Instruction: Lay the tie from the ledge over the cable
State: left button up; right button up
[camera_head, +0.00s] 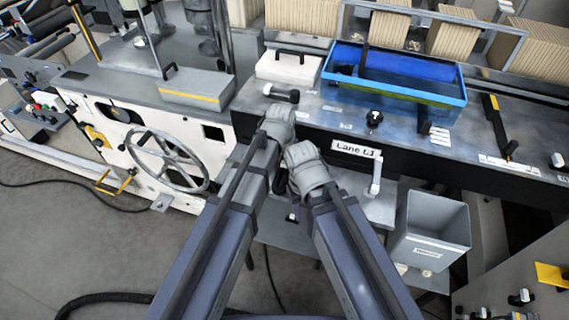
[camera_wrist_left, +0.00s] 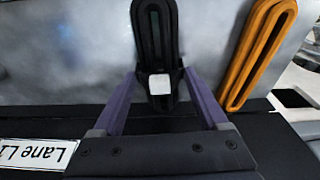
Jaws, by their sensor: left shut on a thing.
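My left gripper (camera_wrist_left: 162,80) has its two purple fingers on either side of a long black looped piece (camera_wrist_left: 156,30) with a small white square on it. In the head view my left gripper (camera_head: 279,118) is at the front edge of the grey ledge, just below a black fitting with a white end (camera_head: 281,94). My right gripper (camera_head: 305,160) is close beside it, lower and to the right; its fingers are not clear. I cannot pick out the cable.
An orange slotted loop (camera_wrist_left: 258,52) lies beside the black piece in the left wrist view. A grey bin (camera_head: 428,222) stands lower right. A white crank handle (camera_head: 375,176) stands near my right gripper.

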pick_arm(q)
jog(key=shift+f, duration=0.1)
dwell(0.3)
jog(key=o, duration=1)
